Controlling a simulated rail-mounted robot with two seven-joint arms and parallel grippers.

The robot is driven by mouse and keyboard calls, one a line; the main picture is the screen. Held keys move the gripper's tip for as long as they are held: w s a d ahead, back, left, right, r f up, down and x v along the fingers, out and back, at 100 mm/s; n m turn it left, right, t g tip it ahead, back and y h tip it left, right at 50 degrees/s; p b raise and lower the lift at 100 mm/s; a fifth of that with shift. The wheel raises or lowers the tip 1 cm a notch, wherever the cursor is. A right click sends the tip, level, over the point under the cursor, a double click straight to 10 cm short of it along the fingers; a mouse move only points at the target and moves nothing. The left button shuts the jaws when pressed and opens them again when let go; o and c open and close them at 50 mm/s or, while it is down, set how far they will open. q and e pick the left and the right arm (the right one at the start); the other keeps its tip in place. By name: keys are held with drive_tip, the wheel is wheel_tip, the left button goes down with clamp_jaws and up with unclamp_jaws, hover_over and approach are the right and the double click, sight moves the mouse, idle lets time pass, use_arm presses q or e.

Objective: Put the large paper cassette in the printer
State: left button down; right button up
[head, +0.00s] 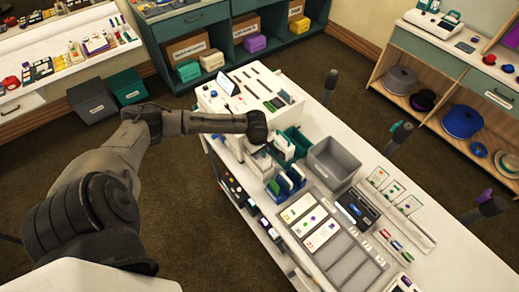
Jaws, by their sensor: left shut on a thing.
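My left arm reaches in from the left over the far part of the white table. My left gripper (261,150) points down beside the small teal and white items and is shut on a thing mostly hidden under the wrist. I cannot tell for sure whether that thing is the large paper cassette. A white machine (262,86) with a small tilted screen and dark slots stands at the table's far end, behind my wrist. It may be the printer. My right gripper is not in view.
A grey open bin (334,162) stands right of the gripper. Blue and teal holders (287,182), white cards (310,224) and a grey compartment tray (352,262) lie nearer. Dark posts stand along the table's right side. Shelves with boxes and spools line the walls.

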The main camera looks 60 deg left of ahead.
use_arm(q)
drive_tip(key=shift+f, duration=0.3)
idle(0.5)
drive_tip(key=c, duration=0.7)
unclamp_jaws()
drive_tip(key=shift+c, duration=0.2)
drive_tip(key=shift+o, duration=1.1)
wheel_tip(320, 180, up, 14)
drive_tip(key=s, duration=0.1)
drive_tip(key=shift+d+f, duration=0.15)
drive_tip(key=shift+s, duration=0.1)
